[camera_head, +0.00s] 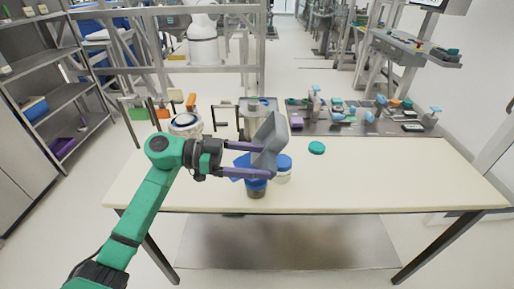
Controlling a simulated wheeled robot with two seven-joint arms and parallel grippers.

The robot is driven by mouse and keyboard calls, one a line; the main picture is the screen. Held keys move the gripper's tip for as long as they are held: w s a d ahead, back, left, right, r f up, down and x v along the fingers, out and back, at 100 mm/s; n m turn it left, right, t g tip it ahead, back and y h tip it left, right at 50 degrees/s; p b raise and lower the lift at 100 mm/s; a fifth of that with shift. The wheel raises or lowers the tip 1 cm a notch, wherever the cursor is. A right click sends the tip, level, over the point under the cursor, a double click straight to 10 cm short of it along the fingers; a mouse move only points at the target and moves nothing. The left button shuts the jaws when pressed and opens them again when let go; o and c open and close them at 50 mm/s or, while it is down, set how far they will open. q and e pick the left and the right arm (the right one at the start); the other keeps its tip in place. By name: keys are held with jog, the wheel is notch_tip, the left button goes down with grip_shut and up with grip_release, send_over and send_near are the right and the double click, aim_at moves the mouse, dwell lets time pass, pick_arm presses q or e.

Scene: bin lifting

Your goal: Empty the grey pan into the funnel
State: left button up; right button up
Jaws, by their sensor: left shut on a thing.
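The grey pan (273,134) is tipped up steeply above the middle of the table. My left gripper (266,160) comes in from the left, its purple fingers shut on the pan. A blue part, which looks like the funnel (240,161), shows behind and below the fingers, on or near a dark-bodied container (256,190). The pan and fingers hide much of it. I cannot tell whether anything is still in the pan or falling from it. My right gripper is not in view.
A white jar with blue on top (284,172) stands just right of the pan. A teal lid (316,148) lies farther right on the cream table (400,180). A white round device (186,124) stands at the back left. A cluttered metal bench (365,125) lies behind; the table's right side is clear.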

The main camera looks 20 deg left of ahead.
pick_arm(q)
jog(key=shift+f, duration=0.15)
jog(key=y+p, duration=0.1)
jog(key=p, duration=0.1)
jog(key=d+p, duration=0.1)
jog(key=p, duration=0.2)
jog(key=shift+w+d+r+y+p, duration=0.25)
jog(key=shift+w+r+y+p, duration=0.05)
jog(key=shift+w+y, duration=0.1)
jog(key=shift+s+d+f, duration=0.1)
jog(key=shift+f, duration=0.1)
jog(key=shift+f+g, duration=0.3)
jog(key=shift+f, duration=0.05)
